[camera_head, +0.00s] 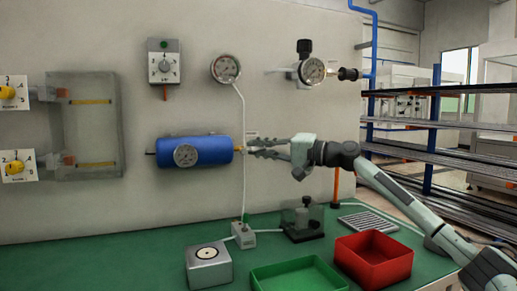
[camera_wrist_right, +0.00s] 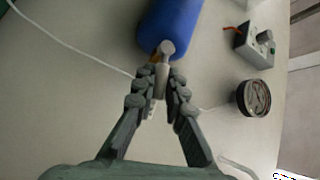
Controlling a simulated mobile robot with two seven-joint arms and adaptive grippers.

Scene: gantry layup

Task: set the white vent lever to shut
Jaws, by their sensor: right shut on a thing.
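A blue cylinder (camera_head: 208,150) with a round gauge (camera_head: 186,155) on its front lies sideways along the wall. The white vent lever (camera_wrist_right: 161,78) is at the cylinder's right end, by a small brass fitting (camera_wrist_right: 155,57). In the head view the lever is mostly hidden behind my fingers. My right gripper (camera_head: 251,147) reaches in from the right at the cylinder's end. In the wrist view my right gripper (camera_wrist_right: 159,90) has its two fingers closed on either side of the lever, with the blue cylinder just beyond. My left gripper is not in view.
A white tube (camera_head: 243,120) runs down from the wall gauge (camera_head: 225,69) close by my fingertips. A grey control box (camera_head: 164,62) hangs above the cylinder. Below, the green bench holds a green tray (camera_head: 300,276) and a red tray (camera_head: 374,257).

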